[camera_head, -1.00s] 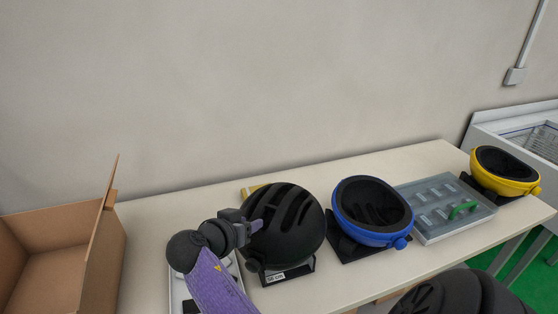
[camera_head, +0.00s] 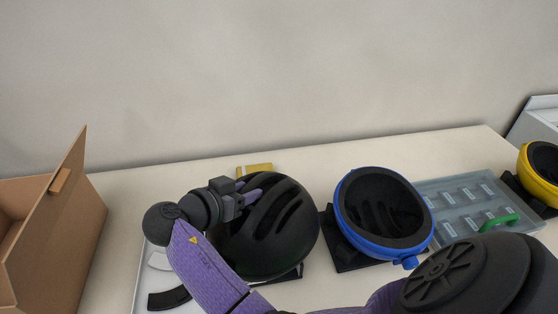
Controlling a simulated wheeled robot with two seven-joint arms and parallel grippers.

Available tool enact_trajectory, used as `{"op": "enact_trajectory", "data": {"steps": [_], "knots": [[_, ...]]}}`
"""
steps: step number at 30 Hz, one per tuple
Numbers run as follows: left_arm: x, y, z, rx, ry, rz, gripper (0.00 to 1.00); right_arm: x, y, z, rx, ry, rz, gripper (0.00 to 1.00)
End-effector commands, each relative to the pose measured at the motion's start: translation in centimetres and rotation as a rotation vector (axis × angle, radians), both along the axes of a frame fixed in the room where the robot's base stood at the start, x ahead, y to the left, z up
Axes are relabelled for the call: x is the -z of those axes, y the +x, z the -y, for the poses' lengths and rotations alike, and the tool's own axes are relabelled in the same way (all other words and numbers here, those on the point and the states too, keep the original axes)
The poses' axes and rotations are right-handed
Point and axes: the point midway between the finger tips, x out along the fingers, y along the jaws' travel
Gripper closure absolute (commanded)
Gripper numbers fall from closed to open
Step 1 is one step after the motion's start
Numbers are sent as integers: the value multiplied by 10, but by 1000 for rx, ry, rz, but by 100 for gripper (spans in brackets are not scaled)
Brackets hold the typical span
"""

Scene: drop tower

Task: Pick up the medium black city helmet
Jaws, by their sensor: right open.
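The black helmet (camera_head: 283,232), with long vents in its shell, sits on a dark stand on the table. My right gripper (camera_head: 254,189) has purple fingers and is at the helmet's upper left side, its fingertips against or just over the shell. It is open; I cannot tell whether a finger is inside a vent or touching. My right wrist and forearm hide the helmet's lower left part and most of its stand. My left gripper is not in view.
A blue-rimmed helmet (camera_head: 351,240) lies upturned just right. Beyond it are a clear-lidded case (camera_head: 462,194) with a green handle and a yellow helmet (camera_head: 539,190). An open cardboard box (camera_head: 70,240) stands left. A white tray (camera_head: 146,270) and yellow item (camera_head: 247,170) lie near the helmet.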

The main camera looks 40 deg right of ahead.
Motion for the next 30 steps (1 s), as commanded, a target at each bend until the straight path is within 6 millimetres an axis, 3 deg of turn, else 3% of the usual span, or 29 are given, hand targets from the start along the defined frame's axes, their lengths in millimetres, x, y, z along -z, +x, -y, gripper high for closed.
{"op": "enact_trajectory", "data": {"steps": [8,12,15,30], "knots": [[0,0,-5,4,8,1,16,1,-1,-3,0,0,0,55],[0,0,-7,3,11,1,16,1,-1,-2,0,0,0,85],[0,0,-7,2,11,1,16,1,-1,-2,0,0,-1,100],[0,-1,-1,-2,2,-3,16,1,-1,-2,0,0,-1,100]]}}
